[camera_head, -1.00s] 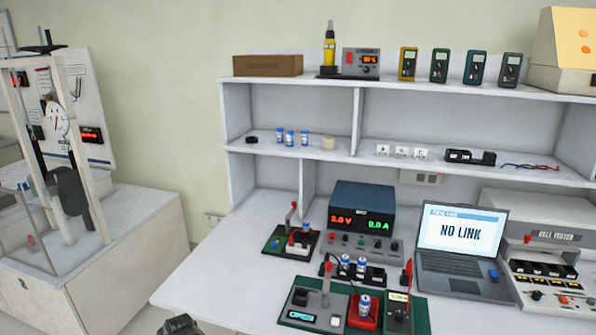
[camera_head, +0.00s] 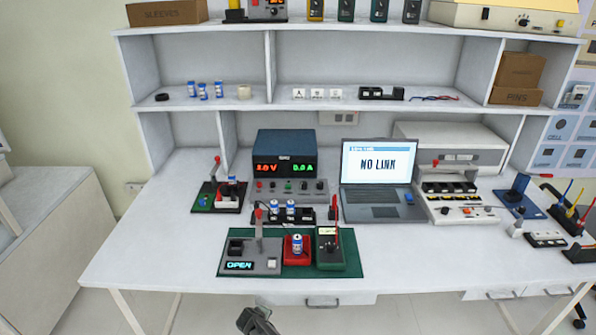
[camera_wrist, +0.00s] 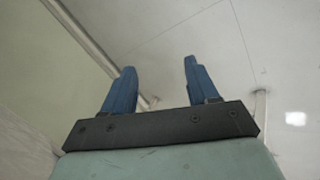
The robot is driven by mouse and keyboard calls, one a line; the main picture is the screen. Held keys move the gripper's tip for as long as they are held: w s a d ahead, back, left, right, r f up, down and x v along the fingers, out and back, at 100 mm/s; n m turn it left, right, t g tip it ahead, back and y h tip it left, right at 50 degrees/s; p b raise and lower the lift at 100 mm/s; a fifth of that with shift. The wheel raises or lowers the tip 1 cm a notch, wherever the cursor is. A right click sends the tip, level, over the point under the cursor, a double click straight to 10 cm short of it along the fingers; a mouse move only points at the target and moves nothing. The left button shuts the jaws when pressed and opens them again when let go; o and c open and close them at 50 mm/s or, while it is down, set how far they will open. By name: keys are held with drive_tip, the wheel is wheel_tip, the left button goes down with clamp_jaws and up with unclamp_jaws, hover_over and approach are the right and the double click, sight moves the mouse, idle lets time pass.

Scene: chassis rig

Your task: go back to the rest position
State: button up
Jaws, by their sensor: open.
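My gripper (camera_wrist: 160,85) is open and empty in the wrist view, its two blue fingers apart against a bare pale surface. In the head view a dark part of my arm shows at the bottom edge, in front of the bench. My gripper is clear of every object I can see. The white workbench (camera_head: 150,248) stands beyond it. On the bench a green mat (camera_head: 349,262) bears a grey device reading OPEN (camera_head: 262,262) and a red holder (camera_head: 294,258) with a blue-and-white cell (camera_head: 297,244) in it.
A power supply (camera_head: 284,142) reads 3.0 V and 0.0 A. A laptop (camera_head: 377,162) shows NO LINK. A cell tray (camera_head: 284,222), a tester (camera_head: 452,190) and tools at the right crowd the bench. The left front of the bench is clear.

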drive_tip(key=s+d+f+m+g+h, duration=0.15)
drive_tip(key=s+d, duration=0.25)
drive_tip(key=d, duration=0.4)
drive_tip(key=s+d+f+m+g, duration=0.1)
drive_tip(key=s+d+m+g, duration=0.25)
drive_tip(key=d, duration=0.45)
drive_tip(key=s+d+f+m+g+h, duration=0.1)
drive_tip(key=s+d, duration=0.3)
drive_tip(key=d, duration=0.4)
drive_tip(key=s+d+m+g+y, duration=0.2)
drive_tip(key=s+d+m+g, duration=0.1)
drive_tip(key=s, duration=0.9)
drive_tip(key=s+d+f+m+g+y, duration=0.1)
drive_tip(key=s+d+m+g, duration=0.1)
drive_tip(key=s, duration=1.1)
drive_tip(key=shift+d+f+m+g+y, duration=0.2)
drive_tip(key=shift+d+m+g+y, duration=0.2)
drive_tip(key=shift+m+g, duration=0.45)
drive_tip(key=shift+s, duration=0.1)
